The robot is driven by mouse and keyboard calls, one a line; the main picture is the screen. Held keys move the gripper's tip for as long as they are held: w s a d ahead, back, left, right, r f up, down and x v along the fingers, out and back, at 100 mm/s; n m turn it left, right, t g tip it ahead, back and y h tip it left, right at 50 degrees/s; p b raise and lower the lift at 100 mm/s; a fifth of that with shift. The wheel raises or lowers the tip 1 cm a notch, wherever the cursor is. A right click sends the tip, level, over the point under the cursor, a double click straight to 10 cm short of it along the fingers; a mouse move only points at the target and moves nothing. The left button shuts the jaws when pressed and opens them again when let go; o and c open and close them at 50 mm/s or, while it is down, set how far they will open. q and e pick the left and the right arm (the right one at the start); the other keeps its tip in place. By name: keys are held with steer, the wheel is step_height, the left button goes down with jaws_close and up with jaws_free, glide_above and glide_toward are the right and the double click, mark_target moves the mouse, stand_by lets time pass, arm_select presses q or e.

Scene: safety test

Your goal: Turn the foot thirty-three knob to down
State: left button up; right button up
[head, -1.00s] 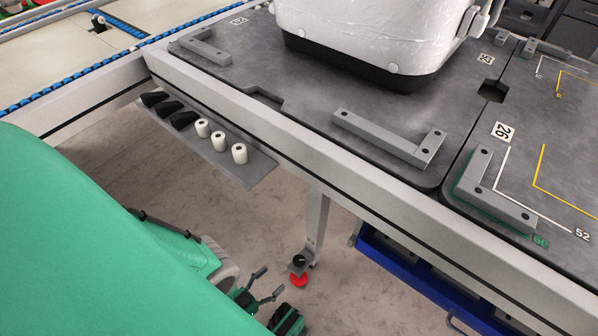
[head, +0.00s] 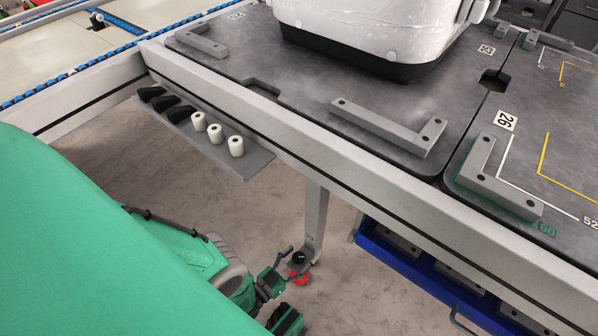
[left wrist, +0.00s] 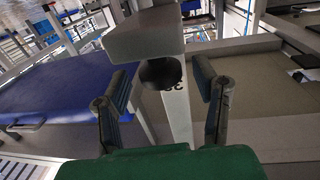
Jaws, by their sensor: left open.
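The dark round knob (head: 299,259) sits low on the grey table leg (head: 315,222), above a red foot (head: 299,279). In the left wrist view the dark round knob (left wrist: 160,73) lies ahead between my fingers, with a partly hidden number on the pale leg beside it. Which way the knob is turned I cannot tell. My left gripper (head: 288,265) is open beside the knob and red foot; in the left wrist view its two fingers (left wrist: 163,88) are spread, with nothing held. My right gripper is not in view.
The table edge (head: 330,170) runs above the leg. A blue drawer unit (head: 430,275) stands to the right under the table. A wrapped white container (head: 370,28) stands on the table. Bare floor surrounds the foot.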

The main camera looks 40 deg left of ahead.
arm_select(q)
steer(key=shift+w, duration=0.55)
steer(key=c, duration=1.3)
steer(key=shift+o, duration=0.2)
steer(key=shift+a+m+g+h, duration=0.1)
steer(key=shift+m+g+h, duration=0.3)
steer(key=shift+m+h, duration=0.9)
steer(key=m+g+h, duration=0.1)
steer(key=h, duration=0.2)
steer(key=shift+m+g+h, duration=0.4)
steer(key=o, duration=1.3)
steer(key=shift+c, duration=0.2)
steer(key=shift+s, duration=0.1)
